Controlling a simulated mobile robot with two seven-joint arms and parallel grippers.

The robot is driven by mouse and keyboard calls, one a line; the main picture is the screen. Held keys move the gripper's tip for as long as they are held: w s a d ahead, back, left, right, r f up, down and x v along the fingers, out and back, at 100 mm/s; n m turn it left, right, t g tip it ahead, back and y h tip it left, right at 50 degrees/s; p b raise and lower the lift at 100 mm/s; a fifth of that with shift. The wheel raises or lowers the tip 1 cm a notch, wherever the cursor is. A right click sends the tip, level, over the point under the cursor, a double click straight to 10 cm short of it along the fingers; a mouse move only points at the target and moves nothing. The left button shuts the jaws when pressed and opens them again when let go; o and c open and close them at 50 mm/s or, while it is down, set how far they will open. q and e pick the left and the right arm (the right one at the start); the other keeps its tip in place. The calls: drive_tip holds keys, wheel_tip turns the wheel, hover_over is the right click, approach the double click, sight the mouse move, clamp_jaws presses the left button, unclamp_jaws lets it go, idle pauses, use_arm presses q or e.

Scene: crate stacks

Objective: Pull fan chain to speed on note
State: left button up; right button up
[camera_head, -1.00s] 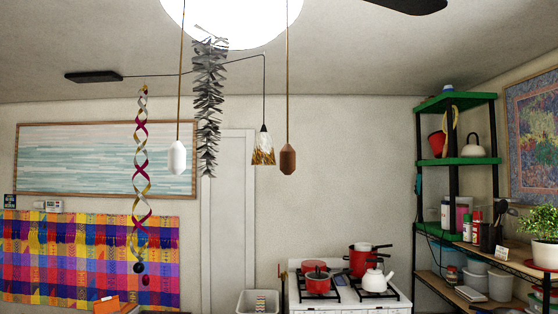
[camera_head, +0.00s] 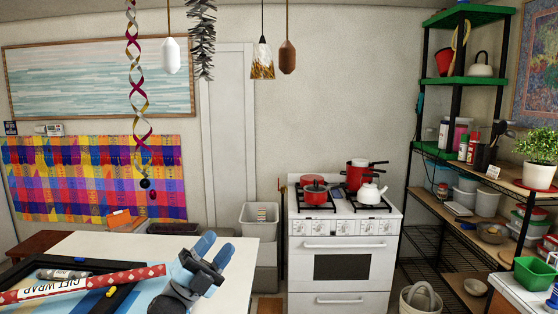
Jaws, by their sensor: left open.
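Two pull chains hang from above the top edge. One ends in a white faceted pull (camera_head: 171,56), the other in a brown wooden pull (camera_head: 287,57). The fan itself is out of view. My left gripper (camera_head: 214,250) is open and empty, its blue fingertips pointing up and to the right. It appears low over the right part of the white table, well below both pulls in the picture. My right gripper is not in view. A small white card (camera_head: 493,172) stands on the right shelf; its writing is too small to read.
An amber glass lamp (camera_head: 262,66) hangs left of the brown pull. A grey tinsel garland (camera_head: 201,40) and a spiral streamer (camera_head: 138,90) hang nearby. The white table (camera_head: 90,243) holds a gift-wrap roll (camera_head: 85,284). A white stove (camera_head: 343,255) stands behind, beside open floor.

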use_arm(q)
drive_tip(key=s+d+r+m+g+h, duration=0.1)
drive_tip(key=d+r+m+g+h, duration=0.15)
drive_tip(key=r+m+g, duration=1.75)
drive_tip(key=m+y, duration=0.8)
drive_tip(key=m, duration=0.2)
approach(280, 58)
drive_tip(key=shift+y, duration=0.25)
drive_tip(key=shift+w+r+b+x, duration=0.1)
drive_tip(key=shift+w+b+x, duration=0.05)
drive_tip(key=shift+x, duration=1.45)
drive_tip(key=shift+w+r+b+x, duration=0.1)
drive_tip(key=shift+w+b+x, duration=0.05)
drive_tip(key=shift+x, duration=1.45)
drive_tip(key=shift+w+r+b+x, duration=0.1)
drive_tip(key=shift+w+b+x, duration=0.1)
drive_tip(key=shift+x, duration=1.4)
drive_tip(key=shift+d, duration=0.2)
drive_tip(key=c, duration=0.6)
